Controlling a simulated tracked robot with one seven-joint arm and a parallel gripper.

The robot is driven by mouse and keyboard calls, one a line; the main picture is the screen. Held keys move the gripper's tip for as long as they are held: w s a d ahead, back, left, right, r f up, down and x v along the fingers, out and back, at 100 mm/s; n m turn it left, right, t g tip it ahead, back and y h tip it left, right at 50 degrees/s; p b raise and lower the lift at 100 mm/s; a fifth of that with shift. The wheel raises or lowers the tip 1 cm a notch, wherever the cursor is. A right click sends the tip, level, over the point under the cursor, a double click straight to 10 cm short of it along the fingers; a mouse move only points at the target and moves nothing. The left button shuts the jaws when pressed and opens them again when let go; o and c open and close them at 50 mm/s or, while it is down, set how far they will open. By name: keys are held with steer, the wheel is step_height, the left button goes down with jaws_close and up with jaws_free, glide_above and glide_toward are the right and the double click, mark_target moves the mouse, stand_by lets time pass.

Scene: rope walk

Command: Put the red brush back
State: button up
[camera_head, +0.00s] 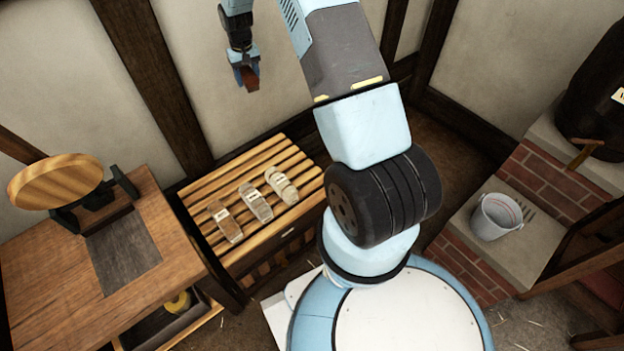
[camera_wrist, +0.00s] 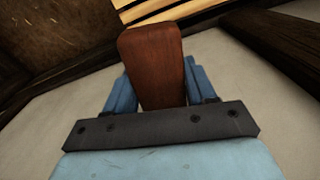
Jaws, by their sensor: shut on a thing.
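My gripper (camera_head: 246,80) is up in front of the pale wall, above and behind the slatted rack (camera_head: 188,190). It is shut on a reddish-brown wooden piece, which I take for the red brush (camera_head: 252,76). In the wrist view, the red brush (camera_wrist: 152,62) stands between the two blue fingers, its broad end outward. Its bristles cannot be made out.
A wooden bench (camera_head: 60,270) with a round wooden disc (camera_head: 60,180) on a dark stand is at the left. An open drawer with a yellow thing (camera_head: 178,303) is below it. A metal bucket (camera_head: 496,217) stands on a brick ledge at the right, below a dark barrel (camera_head: 597,90).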

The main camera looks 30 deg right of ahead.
steer(key=shift+d+f, duration=0.1)
steer(key=shift+d, duration=0.15)
steer(key=s+d+f+n, duration=0.1)
steer(key=s+d+f, duration=0.2)
steer(key=s+f, duration=0.55)
steer(key=s+d+f, duration=0.2)
steer(key=s+f, duration=0.6)
steer(key=s, duration=0.1)
steer(key=s+d+f+n, duration=0.1)
steer(key=s+f, duration=0.1)
steer(key=s, duration=0.8)
steer(key=s+d+f, duration=0.1)
steer(key=s+f, duration=0.1)
steer(key=s, duration=0.8)
glide_above(315, 178)
steer(key=s, duration=0.1)
steer(key=f, duration=0.8)
steer(key=shift+s+a+f, duration=0.15)
steer(key=shift+a+f, duration=0.1)
steer(key=shift+a, duration=0.05)
steer(key=shift+w+d+f, duration=0.25)
steer(key=shift+w+f, duration=0.4)
steer(key=shift+f, duration=1.6)
